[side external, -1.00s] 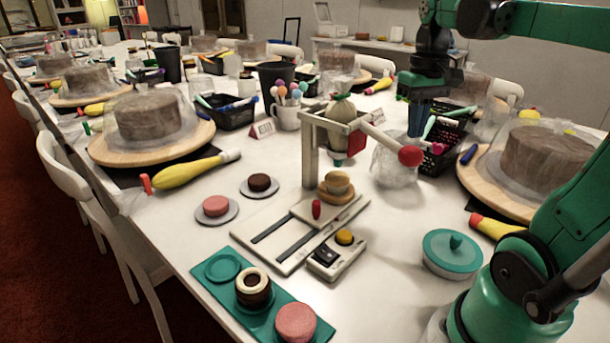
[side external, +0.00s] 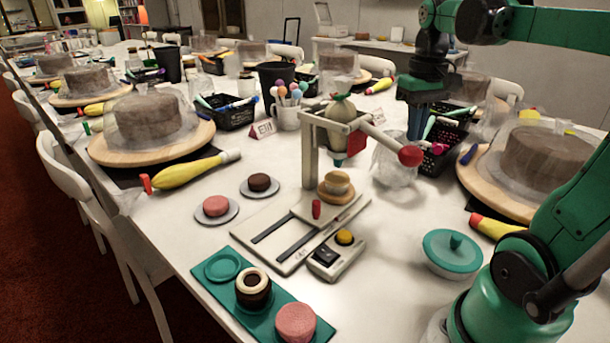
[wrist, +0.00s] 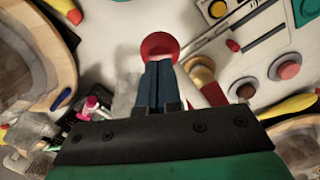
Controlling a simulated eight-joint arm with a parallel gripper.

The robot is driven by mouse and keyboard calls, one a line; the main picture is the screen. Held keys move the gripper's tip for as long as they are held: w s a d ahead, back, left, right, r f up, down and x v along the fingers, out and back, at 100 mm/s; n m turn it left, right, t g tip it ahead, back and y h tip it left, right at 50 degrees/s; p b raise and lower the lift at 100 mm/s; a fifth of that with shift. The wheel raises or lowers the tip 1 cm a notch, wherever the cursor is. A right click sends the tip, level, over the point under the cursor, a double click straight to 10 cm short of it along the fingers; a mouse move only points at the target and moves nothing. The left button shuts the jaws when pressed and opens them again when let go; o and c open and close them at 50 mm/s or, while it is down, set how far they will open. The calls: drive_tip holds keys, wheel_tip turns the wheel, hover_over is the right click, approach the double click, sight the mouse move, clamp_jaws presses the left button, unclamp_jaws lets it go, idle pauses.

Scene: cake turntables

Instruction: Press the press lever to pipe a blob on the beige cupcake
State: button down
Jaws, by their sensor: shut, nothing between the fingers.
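The press is a pale stand holding a piping bag (side external: 338,120), with a lever that ends in a red knob (side external: 411,156). The beige cupcake (side external: 337,182) sits on a round tan holder on the sliding plate, under the press nozzle. My gripper (side external: 417,136) is above and behind the lever, pointing down, its fingers shut and empty. In the wrist view the shut fingertips (wrist: 158,68) overlap the red knob (wrist: 160,44). I cannot tell whether they touch it.
A control box (side external: 336,256) with a yellow button stands in front of the press. A teal tray (side external: 216,299) with cakes lies at front left. A black basket (side external: 447,137) and a crumpled clear bag (side external: 392,166) are close to the lever.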

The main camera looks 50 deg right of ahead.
sight(412, 148)
drive_tip(key=shift+f, duration=2.55)
idle(4.7)
wheel_tip(412, 148, up, 9)
drive_tip(key=shift+r, duration=0.1)
idle(0.4)
